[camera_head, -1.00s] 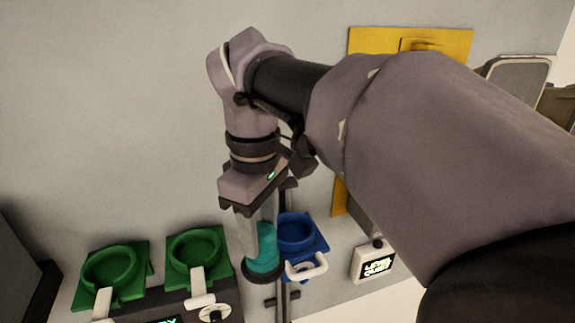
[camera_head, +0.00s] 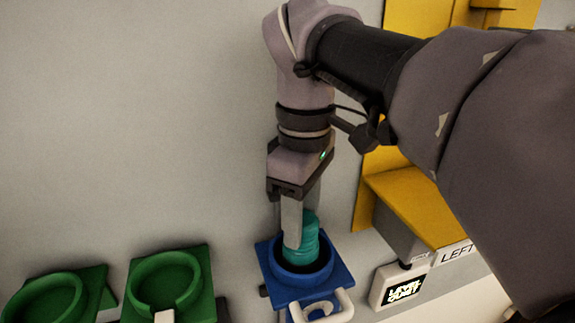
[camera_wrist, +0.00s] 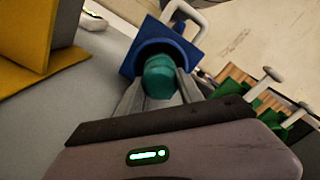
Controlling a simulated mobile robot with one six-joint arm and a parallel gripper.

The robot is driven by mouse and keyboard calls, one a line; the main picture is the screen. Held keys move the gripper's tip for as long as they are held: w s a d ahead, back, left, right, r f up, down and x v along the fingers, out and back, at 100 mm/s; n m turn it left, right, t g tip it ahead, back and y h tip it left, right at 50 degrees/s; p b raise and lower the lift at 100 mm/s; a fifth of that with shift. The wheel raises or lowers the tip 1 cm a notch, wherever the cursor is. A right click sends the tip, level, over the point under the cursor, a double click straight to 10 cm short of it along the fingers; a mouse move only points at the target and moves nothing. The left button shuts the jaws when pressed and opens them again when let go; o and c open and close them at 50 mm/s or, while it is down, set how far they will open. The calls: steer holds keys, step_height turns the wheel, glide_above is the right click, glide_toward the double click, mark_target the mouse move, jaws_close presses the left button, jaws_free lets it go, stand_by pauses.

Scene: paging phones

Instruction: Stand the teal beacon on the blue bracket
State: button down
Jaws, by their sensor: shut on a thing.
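The teal beacon (camera_head: 302,243) is upright between the fingers of my gripper (camera_head: 301,225), which is shut on it. The blue bracket (camera_head: 341,277) has a round cup, and the beacon's lower end is inside or just over that cup; its base is hidden by the rim. In the wrist view my gripper (camera_wrist: 160,88) grips the beacon (camera_wrist: 159,75), with the blue bracket (camera_wrist: 137,58) right behind it. I cannot tell whether the beacon rests on the bracket's floor.
Two green brackets (camera_head: 168,283) stand at the lower left. A yellow shelf (camera_head: 412,205) juts from the wall on the right, close to my arm. A small white sign box (camera_head: 403,290) is right of the blue bracket. A white handle (camera_head: 343,306) sticks out at the bracket's front.

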steer(key=shift+s+d+f, duration=0.1)
steer(key=shift+d+f, duration=0.05)
steer(key=shift+d, duration=0.05)
steer(key=c, duration=0.8)
jaws_free()
steer(key=shift+a, duration=0.15)
steer(key=shift+o, duration=0.2)
step_height(320, 180, up, 12)
steer(key=p, duration=0.6)
steer(key=shift+r, duration=0.2)
steer(key=shift+f, duration=0.15)
